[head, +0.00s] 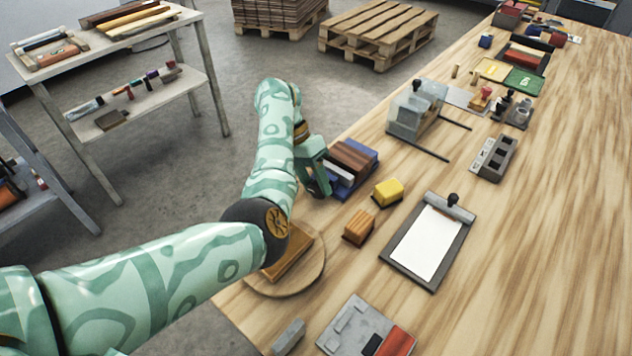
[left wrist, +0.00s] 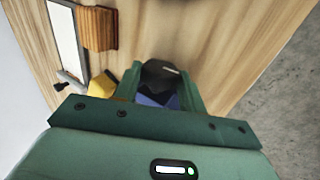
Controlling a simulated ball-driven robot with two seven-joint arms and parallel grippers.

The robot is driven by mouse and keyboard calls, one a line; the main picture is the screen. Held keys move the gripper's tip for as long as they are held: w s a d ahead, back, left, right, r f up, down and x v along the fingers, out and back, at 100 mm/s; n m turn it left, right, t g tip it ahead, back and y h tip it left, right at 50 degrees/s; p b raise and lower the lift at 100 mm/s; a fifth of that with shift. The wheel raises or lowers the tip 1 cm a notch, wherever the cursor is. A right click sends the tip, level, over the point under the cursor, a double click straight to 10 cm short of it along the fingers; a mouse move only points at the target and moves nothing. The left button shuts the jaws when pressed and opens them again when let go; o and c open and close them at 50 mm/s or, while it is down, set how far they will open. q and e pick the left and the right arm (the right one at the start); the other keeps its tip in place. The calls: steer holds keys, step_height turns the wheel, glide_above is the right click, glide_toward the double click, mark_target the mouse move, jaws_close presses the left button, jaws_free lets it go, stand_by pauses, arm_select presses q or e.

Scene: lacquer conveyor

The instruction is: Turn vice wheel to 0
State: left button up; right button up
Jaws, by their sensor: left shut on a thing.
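The vice (head: 352,162), a blue body with brown wooden blocks and a pale strip, sits at the table's left edge in the head view. My left gripper (head: 316,168) is at its near left side. In the left wrist view my left gripper (left wrist: 160,84) is shut on a dark, faceted wheel (left wrist: 160,72) between its fingers. A blue part of the vice (left wrist: 155,101) shows behind the wheel. The gripper hides most of the wheel in the head view, and no scale reading is legible. My right gripper is not in view.
A yellow block (head: 388,192) and an orange-brown ribbed block (head: 359,228) stand close to the vice. A clipboard (head: 399,271) lies to their right. A round wooden board (head: 312,284) lies under my forearm. A clear-covered device (head: 416,108) stands farther back. The table's right side is clear.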

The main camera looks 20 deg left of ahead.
arm_select(q)
steer(key=shift+h, duration=0.5)
steer(key=o, duration=1)
steer(key=shift+w+p+v, duration=0.15)
steer(key=shift+p+v, duration=0.65)
steer(key=shift+v, duration=3.25)
steer(key=shift+w+p+v, duration=0.2)
steer(key=shift+p+v, duration=0.55)
steer(key=shift+v, duration=3.35)
steer(key=shift+c, duration=0.2)
